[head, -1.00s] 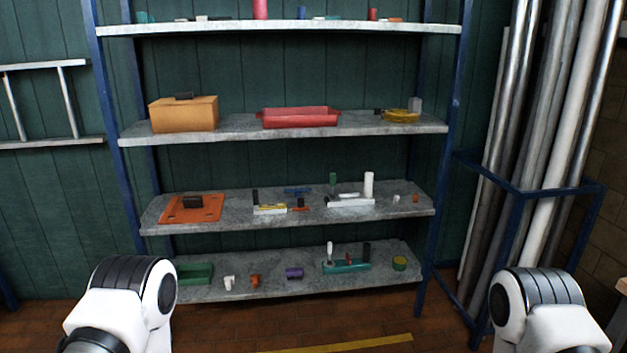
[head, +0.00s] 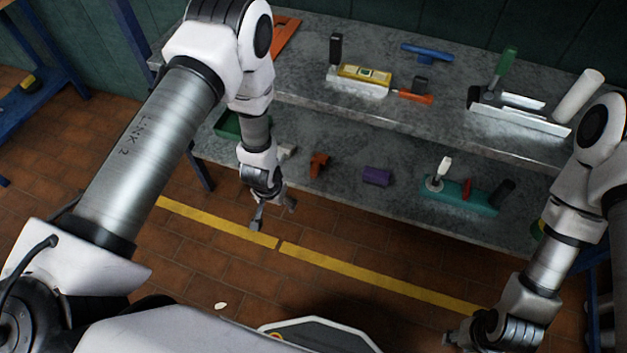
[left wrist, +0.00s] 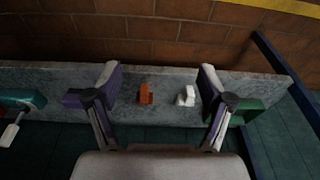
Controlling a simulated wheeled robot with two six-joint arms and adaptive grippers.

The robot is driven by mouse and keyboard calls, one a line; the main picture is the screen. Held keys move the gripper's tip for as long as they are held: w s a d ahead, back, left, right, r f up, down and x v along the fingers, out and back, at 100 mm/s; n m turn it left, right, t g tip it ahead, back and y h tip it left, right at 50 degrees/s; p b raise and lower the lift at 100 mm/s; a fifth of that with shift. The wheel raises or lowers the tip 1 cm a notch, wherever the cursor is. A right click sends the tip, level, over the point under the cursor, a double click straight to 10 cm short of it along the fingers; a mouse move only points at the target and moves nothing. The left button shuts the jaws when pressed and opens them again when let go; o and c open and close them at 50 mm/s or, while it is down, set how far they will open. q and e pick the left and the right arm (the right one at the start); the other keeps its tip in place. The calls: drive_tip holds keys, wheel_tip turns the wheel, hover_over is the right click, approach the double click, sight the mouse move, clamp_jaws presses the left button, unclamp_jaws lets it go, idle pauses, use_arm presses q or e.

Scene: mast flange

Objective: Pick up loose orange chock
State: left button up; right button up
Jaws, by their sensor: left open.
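A loose orange chock (head: 319,165) sits on the grey lower shelf, between a white block (head: 287,152) and a purple block (head: 377,176). My left gripper (head: 274,217) is open and empty in front of the shelf, apart from the chock, to its lower left in the head view. In the left wrist view, the orange chock (left wrist: 145,93) shows between the two spread fingers (left wrist: 158,85), with the white block (left wrist: 186,96) to its right. My right gripper (head: 462,338) hangs low near the bottom edge of the head view; its fingers are too unclear to read.
A teal tray (head: 460,198) with upright items stands right on the lower shelf; a green tray (head: 228,123) is at its left, partly hidden by my arm. The upper shelf (head: 300,70) overhangs, holding tools and another orange piece (head: 411,96).

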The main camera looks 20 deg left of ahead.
use_arm(q)
drive_tip(key=w+d+f+t+b, duration=0.1)
drive_tip(key=w+f+b, duration=0.3)
drive_tip(key=w, duration=0.3)
drive_tip(key=w+d+f+t+b, duration=0.1)
drive_tip(key=w+f+b, duration=0.35)
drive_tip(key=w, duration=0.35)
drive_tip(key=r+b, duration=0.1)
drive_tip(key=b, duration=0.3)
hover_over(317, 162)
drive_tip(key=s, duration=0.2)
drive_tip(key=shift+w, duration=0.1)
drive_tip(key=shift+w+f+t, duration=0.2)
drive_tip(key=shift+w+t, duration=0.05)
drive_tip(key=shift+t, duration=0.05)
drive_tip(key=b+x, duration=0.1)
drive_tip(key=x, duration=0.1)
drive_tip(key=b+x, duration=0.1)
drive_tip(key=x, duration=0.1)
drive_tip(key=b+x, duration=0.1)
drive_tip(key=x, duration=0.1)
drive_tip(key=shift+s+f+b, duration=0.15)
drive_tip(key=shift+f+b, duration=0.2)
drive_tip(key=shift+r, duration=0.15)
drive_tip(key=shift+c, duration=0.3)
use_arm(e)
wheel_tip(317, 162, down, 20)
drive_tip(key=shift+f, duration=0.2)
